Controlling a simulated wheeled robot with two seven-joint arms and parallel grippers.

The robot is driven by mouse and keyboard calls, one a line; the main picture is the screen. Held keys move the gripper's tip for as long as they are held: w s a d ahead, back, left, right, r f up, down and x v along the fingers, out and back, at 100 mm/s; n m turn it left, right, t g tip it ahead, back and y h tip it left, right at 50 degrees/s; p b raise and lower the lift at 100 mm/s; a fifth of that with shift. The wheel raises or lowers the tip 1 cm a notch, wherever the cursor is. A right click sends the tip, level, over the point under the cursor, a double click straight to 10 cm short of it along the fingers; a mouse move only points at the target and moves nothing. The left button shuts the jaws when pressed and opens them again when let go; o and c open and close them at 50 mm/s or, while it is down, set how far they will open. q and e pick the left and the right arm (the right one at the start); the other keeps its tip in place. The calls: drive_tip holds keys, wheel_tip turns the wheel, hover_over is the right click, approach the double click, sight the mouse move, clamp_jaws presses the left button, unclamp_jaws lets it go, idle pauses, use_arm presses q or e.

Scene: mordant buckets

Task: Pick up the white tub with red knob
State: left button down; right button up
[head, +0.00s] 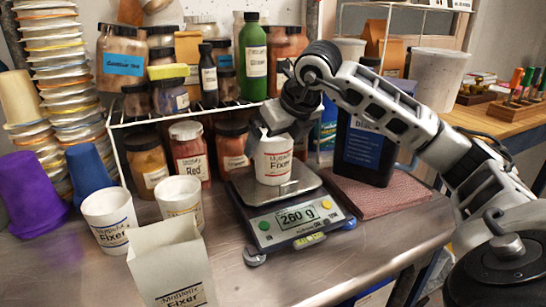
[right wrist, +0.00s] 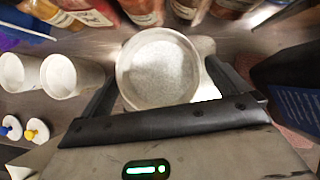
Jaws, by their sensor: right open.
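A white tub (head: 273,163) with red-marked lettering reading Fixer stands upright on the scale (head: 296,222). No red knob shows on it. In the right wrist view the tub (right wrist: 158,72) is open at the top, with pale grainy contents. My right gripper (head: 284,122) is at the tub from behind and above. In the wrist view its two dark fingers lie on either side of the tub, open. Whether either finger touches the wall cannot be told. My left gripper is not in view.
Two more white tubs, blue-marked (head: 108,222) and yellow-marked (head: 180,196), stand left of the scale. A white Fixer bag (head: 172,268) is in front. A dark jug (head: 366,150) stands close on the right. A wire rack (head: 190,112) with jars is behind.

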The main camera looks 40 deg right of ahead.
drive_tip(key=shift+x, duration=1.1)
drive_tip(key=c, duration=1.3)
drive_tip(key=shift+o, duration=0.2)
drive_tip(key=shift+r, duration=0.1)
